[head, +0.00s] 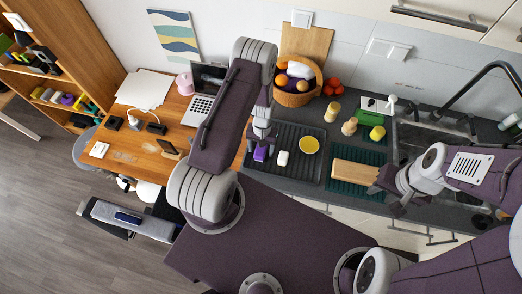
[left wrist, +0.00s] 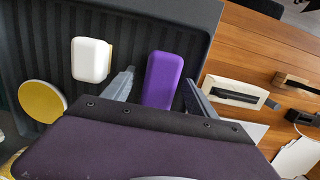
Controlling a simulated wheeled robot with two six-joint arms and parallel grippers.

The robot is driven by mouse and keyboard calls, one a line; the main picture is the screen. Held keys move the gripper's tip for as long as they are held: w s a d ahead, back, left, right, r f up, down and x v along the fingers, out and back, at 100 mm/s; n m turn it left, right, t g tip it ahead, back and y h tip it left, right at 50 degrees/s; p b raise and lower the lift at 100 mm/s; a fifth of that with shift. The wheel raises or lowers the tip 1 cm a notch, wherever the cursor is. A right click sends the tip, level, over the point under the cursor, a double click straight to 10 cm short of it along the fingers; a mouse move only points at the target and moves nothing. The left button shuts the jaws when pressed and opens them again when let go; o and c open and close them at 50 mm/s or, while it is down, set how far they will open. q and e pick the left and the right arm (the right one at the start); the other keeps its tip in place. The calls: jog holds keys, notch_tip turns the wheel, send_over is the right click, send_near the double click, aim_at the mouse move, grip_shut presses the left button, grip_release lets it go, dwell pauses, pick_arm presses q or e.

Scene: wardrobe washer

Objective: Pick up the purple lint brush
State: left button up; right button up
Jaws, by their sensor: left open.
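The purple lint brush (head: 260,153) lies at the left edge of the dark ribbed tray (head: 308,179) on the counter. In the left wrist view the purple lint brush (left wrist: 163,80) shows between the two fingers of my left gripper (left wrist: 158,88). My left gripper (head: 260,141) is open, with one finger on each side of the brush; I cannot tell whether they touch it. My right gripper (head: 384,190) is over the right side of the counter, by the wooden block; its jaw state is unclear.
A white block (left wrist: 91,60) and a yellow disc (left wrist: 42,101) lie beside the brush on the tray. A wooden block (head: 354,173) lies on a green mat to the right. A fruit basket (head: 294,96) stands behind. The desk (head: 150,152) is at the left.

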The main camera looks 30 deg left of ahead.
pick_arm(q)
jog(key=shift+w+f, duration=0.1)
jog(key=shift+f, duration=0.05)
grip_shut()
dwell(0.4)
jog(key=shift+r+p, duration=0.3)
jog(key=shift+r, duration=0.05)
jog(key=shift+r+b, duration=0.1)
jog(key=shift+b, duration=0.2)
notch_tip(320, 180, up, 3)
jog(key=shift+w+f+b, duration=0.1)
jog(key=shift+b, duration=0.7)
jog(key=s+r+b, duration=0.2)
jog(key=s+r, duration=0.5)
jog(key=s, duration=0.5)
jog(key=shift+a+r+b, duration=0.3)
jog(key=shift+r+b, duration=0.1)
